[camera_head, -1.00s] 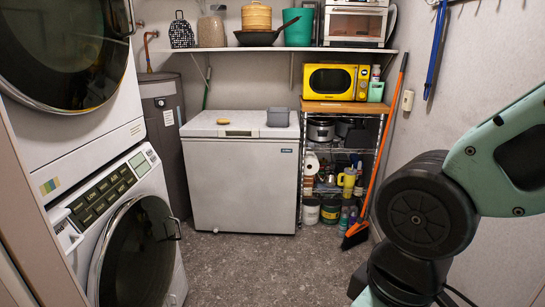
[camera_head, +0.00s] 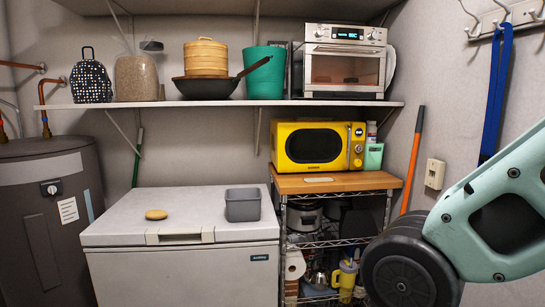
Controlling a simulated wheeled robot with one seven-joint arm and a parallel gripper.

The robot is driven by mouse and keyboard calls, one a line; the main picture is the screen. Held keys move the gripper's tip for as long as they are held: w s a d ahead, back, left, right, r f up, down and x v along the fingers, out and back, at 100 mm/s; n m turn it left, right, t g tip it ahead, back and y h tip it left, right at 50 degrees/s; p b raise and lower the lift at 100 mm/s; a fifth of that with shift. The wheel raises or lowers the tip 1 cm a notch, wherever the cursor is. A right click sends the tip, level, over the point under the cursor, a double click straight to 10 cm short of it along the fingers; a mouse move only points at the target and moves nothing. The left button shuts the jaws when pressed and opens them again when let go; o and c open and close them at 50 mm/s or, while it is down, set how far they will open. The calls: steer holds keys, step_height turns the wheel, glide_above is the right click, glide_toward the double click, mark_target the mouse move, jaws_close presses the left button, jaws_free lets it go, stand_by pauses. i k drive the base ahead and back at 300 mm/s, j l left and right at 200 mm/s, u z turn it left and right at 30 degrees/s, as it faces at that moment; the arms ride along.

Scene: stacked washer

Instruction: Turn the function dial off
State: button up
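A silver toaster oven (camera_head: 345,70) stands on the high shelf at the right. Its top panel has a lit display (camera_head: 348,34) with small round controls beside it, too small to read. A yellow microwave (camera_head: 318,146) below it has small round controls (camera_head: 358,132) on its right side. A grey tank (camera_head: 45,235) at the left has a small dark dial (camera_head: 52,189). I cannot tell from the picture which control is the function dial. My arm shows at the right edge; my gripper is out of view.
A white chest freezer (camera_head: 180,270) with a grey bin (camera_head: 242,205) and a sponge-like thing (camera_head: 156,214) stands below the shelf (camera_head: 150,104). A wire rack (camera_head: 330,243) stands right of it. An orange broom handle (camera_head: 413,160) leans by the right wall.

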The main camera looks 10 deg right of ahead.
mark_target(320, 32)
steer(key=i+j+z, duration=0.25)
steer(key=i, duration=0.2)
steer(key=i+j+z, duration=0.25)
steer(key=i, duration=0.25)
steer(key=l, duration=0.1)
